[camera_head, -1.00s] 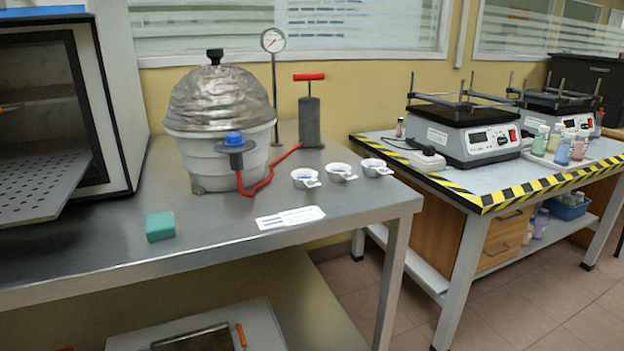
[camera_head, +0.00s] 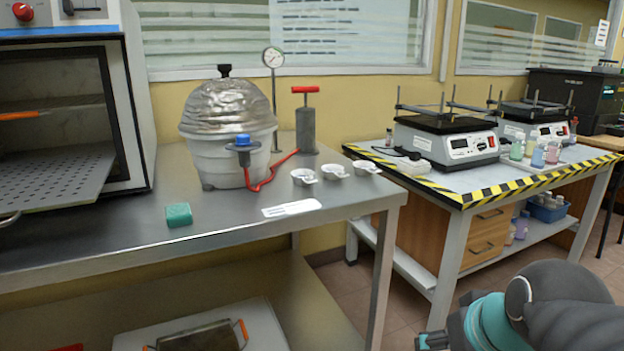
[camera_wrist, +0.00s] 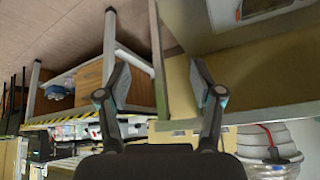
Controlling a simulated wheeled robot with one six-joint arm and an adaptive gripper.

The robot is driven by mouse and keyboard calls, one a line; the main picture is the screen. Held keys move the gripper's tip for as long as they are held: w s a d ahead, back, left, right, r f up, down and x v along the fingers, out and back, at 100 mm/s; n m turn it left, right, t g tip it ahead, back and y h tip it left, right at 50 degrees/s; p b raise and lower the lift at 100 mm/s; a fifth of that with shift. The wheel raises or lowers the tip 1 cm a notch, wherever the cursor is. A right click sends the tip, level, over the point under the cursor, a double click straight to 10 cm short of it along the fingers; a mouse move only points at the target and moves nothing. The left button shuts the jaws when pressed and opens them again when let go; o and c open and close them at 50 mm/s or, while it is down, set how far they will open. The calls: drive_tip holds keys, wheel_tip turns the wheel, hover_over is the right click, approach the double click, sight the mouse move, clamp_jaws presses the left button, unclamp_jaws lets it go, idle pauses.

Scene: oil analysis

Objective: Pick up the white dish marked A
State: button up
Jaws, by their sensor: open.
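Three small white dishes stand in a row on the steel table (camera_head: 110,247), right of the desiccator: a left dish (camera_head: 303,176), a middle dish (camera_head: 335,171) and a right dish (camera_head: 366,167). Their letters are too small to read in the head view, so I cannot tell which is A. My gripper (camera_wrist: 158,85) shows in the wrist view with its two fingers wide apart and nothing between them. That view looks upside down, and no dish can be made out in it. In the head view my arm is at the lower right, away from the dishes.
The metal-topped desiccator (camera_head: 228,130), red-handled pump (camera_head: 305,120) and red hose stand behind and left of the dishes. A white label card (camera_head: 291,208) and green sponge (camera_head: 179,215) lie in front. A second table (camera_head: 450,187) with hotplates stands right, across a gap.

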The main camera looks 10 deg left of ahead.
drive_tip(key=w+a+r+n+t+y+b, duration=0.1)
drive_tip(key=w+a+r+n+y, duration=0.2)
drive_tip(key=w, duration=0.6)
drive_tip(key=w+a+r+t+y+b, duration=0.15)
drive_tip(key=w+a+r, duration=0.3)
drive_tip(key=w, duration=0.45)
drive_tip(key=n+t+y+b, duration=0.2)
drive_tip(key=n, duration=0.1)
approach(344, 175)
drive_tip(key=p+x, duration=0.1)
drive_tip(key=x, duration=0.3)
drive_tip(key=shift+w+f, duration=0.25)
drive_tip(key=shift+f, duration=0.05)
drive_tip(key=x, duration=0.1)
drive_tip(key=p+x, duration=0.1)
drive_tip(key=x, duration=0.1)
drive_tip(key=p+x, duration=0.1)
drive_tip(key=shift+w+a+r, duration=0.1)
drive_tip(key=shift+w+a, duration=0.2)
drive_tip(key=shift+a, duration=0.1)
drive_tip(key=shift+w+a+f, duration=0.3)
drive_tip(key=shift+w+a, duration=0.05)
drive_tip(key=shift+w, duration=0.1)
clamp_jaws()
